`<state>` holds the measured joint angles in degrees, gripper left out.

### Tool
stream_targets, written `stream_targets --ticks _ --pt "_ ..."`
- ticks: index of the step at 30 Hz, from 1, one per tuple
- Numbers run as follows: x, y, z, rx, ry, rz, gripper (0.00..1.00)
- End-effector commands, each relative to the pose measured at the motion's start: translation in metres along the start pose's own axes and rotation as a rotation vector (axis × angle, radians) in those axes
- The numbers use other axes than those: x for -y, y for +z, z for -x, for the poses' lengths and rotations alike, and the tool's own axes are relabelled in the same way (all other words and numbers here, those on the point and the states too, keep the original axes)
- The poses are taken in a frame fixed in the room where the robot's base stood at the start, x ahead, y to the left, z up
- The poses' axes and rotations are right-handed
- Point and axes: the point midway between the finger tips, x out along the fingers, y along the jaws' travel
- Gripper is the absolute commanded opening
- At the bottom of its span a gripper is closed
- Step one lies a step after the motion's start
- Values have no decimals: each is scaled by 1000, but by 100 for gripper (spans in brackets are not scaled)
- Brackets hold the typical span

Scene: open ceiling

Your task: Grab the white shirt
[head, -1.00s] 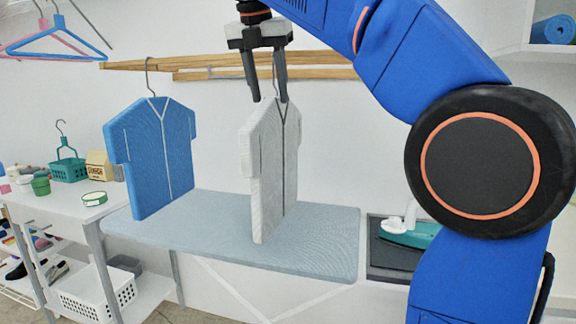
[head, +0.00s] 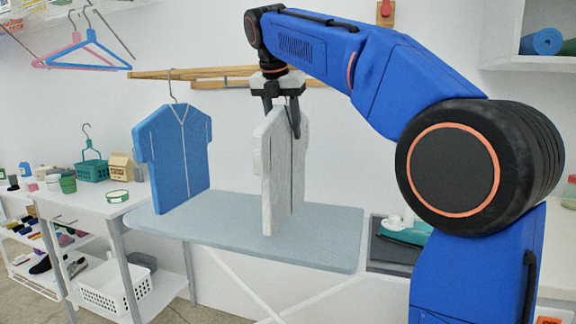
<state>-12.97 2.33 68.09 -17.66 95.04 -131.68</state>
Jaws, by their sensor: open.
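The white shirt (head: 282,170) hangs upright above the front part of the grey-blue ironing board, turned partly edge-on. My gripper (head: 281,118) points down over its top. The jaws are open, with one finger at the left of the shirt's top and the other in front of its collar area. The shirt's hanger hook is hidden behind the gripper, and I cannot tell whether the fingers touch the shirt.
A blue shirt (head: 174,158) hangs close to the left. The ironing board (head: 230,225) lies below both shirts. A wooden rail (head: 160,74) runs along the wall behind. An iron (head: 405,232) stands at the right, and a white shelf (head: 75,208) with small goods at the left.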

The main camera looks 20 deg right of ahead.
Motion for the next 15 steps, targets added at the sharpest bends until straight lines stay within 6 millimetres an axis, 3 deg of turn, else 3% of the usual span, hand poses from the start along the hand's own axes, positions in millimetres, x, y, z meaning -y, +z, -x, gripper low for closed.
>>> stream_targets --ticks 3,9,15 --pt "0 0 0 0 0 0 44" --pt "0 0 0 0 0 0 0" --pt "0 0 1 0 0 0 0"
